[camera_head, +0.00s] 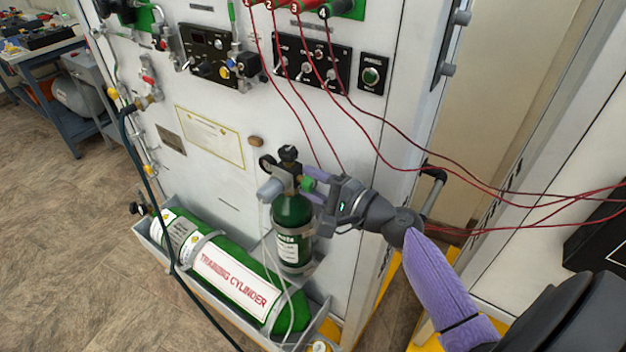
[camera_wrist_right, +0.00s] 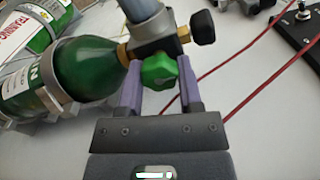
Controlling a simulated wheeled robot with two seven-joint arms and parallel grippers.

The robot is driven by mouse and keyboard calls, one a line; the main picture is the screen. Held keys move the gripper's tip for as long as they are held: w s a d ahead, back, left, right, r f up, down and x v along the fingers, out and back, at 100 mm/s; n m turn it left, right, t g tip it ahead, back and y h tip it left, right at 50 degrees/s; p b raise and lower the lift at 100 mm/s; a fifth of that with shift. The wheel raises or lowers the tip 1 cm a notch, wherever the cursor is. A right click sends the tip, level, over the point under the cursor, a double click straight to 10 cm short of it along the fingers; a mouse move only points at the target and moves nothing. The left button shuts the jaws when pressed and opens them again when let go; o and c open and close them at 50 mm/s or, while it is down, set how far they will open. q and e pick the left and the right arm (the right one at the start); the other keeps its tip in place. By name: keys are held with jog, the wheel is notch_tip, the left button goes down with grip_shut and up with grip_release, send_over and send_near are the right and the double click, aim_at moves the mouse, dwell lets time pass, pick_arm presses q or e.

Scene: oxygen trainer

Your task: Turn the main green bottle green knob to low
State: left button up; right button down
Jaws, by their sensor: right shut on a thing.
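The main green bottle (camera_head: 293,217) stands upright in a bracket on the white panel, with a regulator and black knobs on top. It also shows in the right wrist view (camera_wrist_right: 85,68). Its green knob (camera_wrist_right: 160,70) sits on the side of the valve, between the purple fingers of my right gripper (camera_wrist_right: 163,88). In the head view the right gripper (camera_head: 312,186) reaches in from the right, and the green knob (camera_head: 306,184) is partly hidden by its fingers. The right gripper is shut on the green knob. My left gripper is not in view.
A large green training cylinder (camera_head: 225,275) lies in a grey tray below the bottle. Several red wires (camera_head: 385,150) hang across the panel to the right, above my right arm. A dark hose (camera_head: 150,190) runs down at the left. Switch boxes (camera_head: 312,62) are above.

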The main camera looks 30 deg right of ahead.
dwell(0.4)
jog(key=shift+c, duration=1.3)
grip_release()
jog(key=b+v, duration=0.1)
jog(key=v, duration=0.9)
jog(key=shift+f, duration=0.2)
